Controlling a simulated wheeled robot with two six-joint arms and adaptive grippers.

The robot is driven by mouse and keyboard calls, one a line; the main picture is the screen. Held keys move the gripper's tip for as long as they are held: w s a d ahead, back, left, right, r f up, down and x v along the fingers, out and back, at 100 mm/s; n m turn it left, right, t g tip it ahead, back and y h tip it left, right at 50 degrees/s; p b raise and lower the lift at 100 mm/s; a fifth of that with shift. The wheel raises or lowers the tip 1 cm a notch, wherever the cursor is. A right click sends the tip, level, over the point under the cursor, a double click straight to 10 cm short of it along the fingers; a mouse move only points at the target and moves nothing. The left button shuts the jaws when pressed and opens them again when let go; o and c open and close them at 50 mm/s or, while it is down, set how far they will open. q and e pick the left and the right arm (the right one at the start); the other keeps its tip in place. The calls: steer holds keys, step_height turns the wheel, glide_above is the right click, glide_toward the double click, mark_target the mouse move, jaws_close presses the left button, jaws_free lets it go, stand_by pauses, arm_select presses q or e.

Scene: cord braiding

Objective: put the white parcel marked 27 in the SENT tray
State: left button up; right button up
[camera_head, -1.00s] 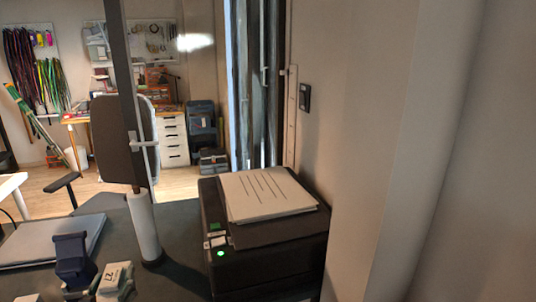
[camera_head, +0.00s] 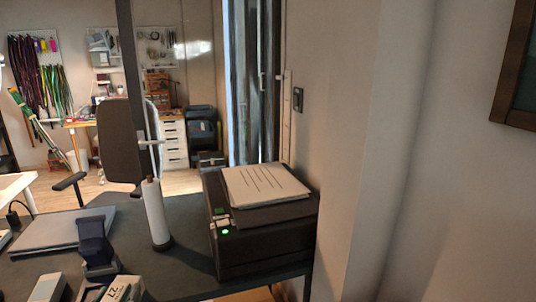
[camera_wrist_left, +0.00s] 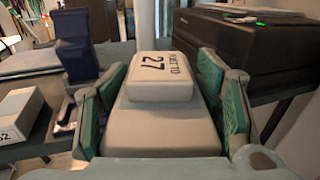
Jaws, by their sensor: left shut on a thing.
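The white parcel marked 27 (camera_wrist_left: 160,76) sits between the green-padded fingers of my left gripper (camera_wrist_left: 160,88) in the left wrist view, its number readable on top. My left gripper is shut on it. In the head view the parcel (camera_head: 124,288) shows at the bottom edge, with part of my left gripper (camera_head: 112,287) around it; the lower part is cut off. My right gripper is in neither view. I see no SENT tray in these frames.
A dark blue upright object (camera_head: 95,244) stands close beside the parcel. Another pale parcel (camera_wrist_left: 18,115) lies to its left. A black printer (camera_head: 262,245) with papers on top, a white roll (camera_head: 157,215) and a grey closed laptop-like slab (camera_head: 62,232) are on the dark desk.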

arm_select(q)
steer(key=s+d+r+m+g+h, duration=0.1)
steer(key=s+d+m+g+h, duration=0.1)
steer(key=s+d+m+h, duration=0.2)
steer(key=s+d+r+m+g+h, duration=0.1)
steer(key=s+d+m+g+h, duration=0.2)
steer(key=d+h, duration=0.3)
steer(key=s+d+r+m+g+h, duration=0.2)
steer(key=s+d+m+h, duration=0.2)
steer(key=s+d+h, duration=0.1)
steer(key=shift+s+d+m+g+h, duration=0.15)
steer(key=shift+d+m+g+h, duration=0.15)
steer(key=shift+h, duration=0.1)
step_height(320, 180, up, 4)
steer(key=p, duration=0.4)
steer(key=shift+f, duration=0.1)
